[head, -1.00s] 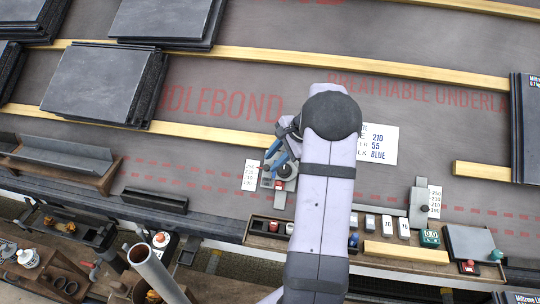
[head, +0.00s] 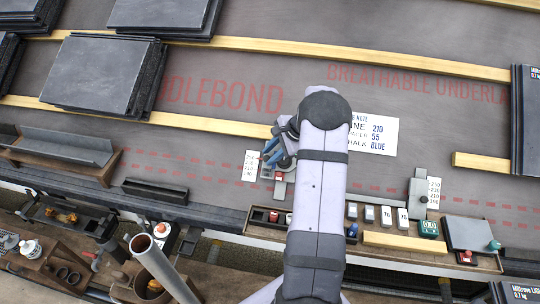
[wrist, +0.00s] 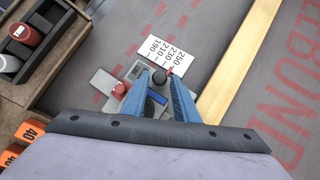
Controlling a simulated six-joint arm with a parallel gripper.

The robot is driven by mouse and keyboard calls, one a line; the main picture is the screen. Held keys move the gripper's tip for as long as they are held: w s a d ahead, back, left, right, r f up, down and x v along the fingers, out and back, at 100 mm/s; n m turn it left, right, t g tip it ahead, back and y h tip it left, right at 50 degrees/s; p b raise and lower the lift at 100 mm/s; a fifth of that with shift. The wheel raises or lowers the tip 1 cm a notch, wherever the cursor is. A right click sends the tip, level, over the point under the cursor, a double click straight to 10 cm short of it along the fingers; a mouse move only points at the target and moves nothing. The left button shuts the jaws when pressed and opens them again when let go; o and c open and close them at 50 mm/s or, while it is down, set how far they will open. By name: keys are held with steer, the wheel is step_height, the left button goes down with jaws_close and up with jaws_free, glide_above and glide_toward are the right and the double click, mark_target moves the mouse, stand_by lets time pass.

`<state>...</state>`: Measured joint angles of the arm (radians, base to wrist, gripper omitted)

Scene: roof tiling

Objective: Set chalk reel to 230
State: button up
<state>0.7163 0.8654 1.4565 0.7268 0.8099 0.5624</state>
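A grey reel with a black knob (wrist: 159,76) and a red knob (wrist: 119,89) lies on the underlay beneath my gripper in the wrist view. A white scale card (wrist: 166,53) beside it reads 190, 210, 230 and 250. A small red pointer (wrist: 170,70) sits by the card towards its 230 and 250 end; its exact reading is unclear. My gripper (wrist: 160,82) has its blue fingers apart on either side of the black knob, with no clear contact. In the head view my gripper (head: 274,148) partly covers the reel, left of which is its card (head: 250,165).
A second grey reel (head: 418,200) with a like scale card (head: 433,194) stands to the right. A paper note (head: 378,136) reads 210, 55 and blue. A wooden tray (head: 258,229) with small coloured items runs along the front. Battens (head: 230,127) and slate stacks (head: 97,72) lie behind.

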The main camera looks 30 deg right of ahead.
steer(key=shift+w+a+f, duration=0.15)
steer(key=shift+f, duration=0.15)
steer(key=shift+c, duration=0.7)
jaws_close()
steer(key=shift+s+a+f, duration=0.65)
steer(key=shift+s, duration=0.05)
steer(key=shift+o, duration=0.7)
jaws_free()
steer(key=shift+d+r, duration=0.1)
